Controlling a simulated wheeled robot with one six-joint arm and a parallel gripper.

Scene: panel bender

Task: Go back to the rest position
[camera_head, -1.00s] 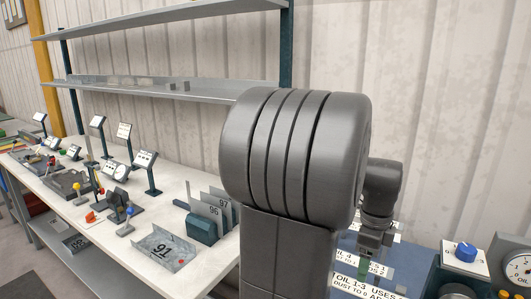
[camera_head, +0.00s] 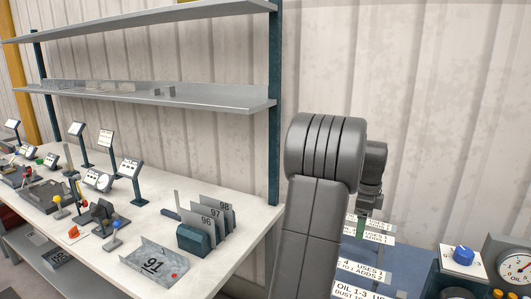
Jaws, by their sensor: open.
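My arm rises in the right half of the head view, its big grey elbow in front of the wall. My gripper (camera_head: 364,212) hangs from the wrist behind the elbow, small and partly hidden, above the blue surface with labels. It looks open, and I see nothing held in it. A small green thing (camera_head: 360,228) shows just below it; I cannot tell whether they touch.
A blue knob box (camera_head: 462,262) and a gauge (camera_head: 515,268) stand at right.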

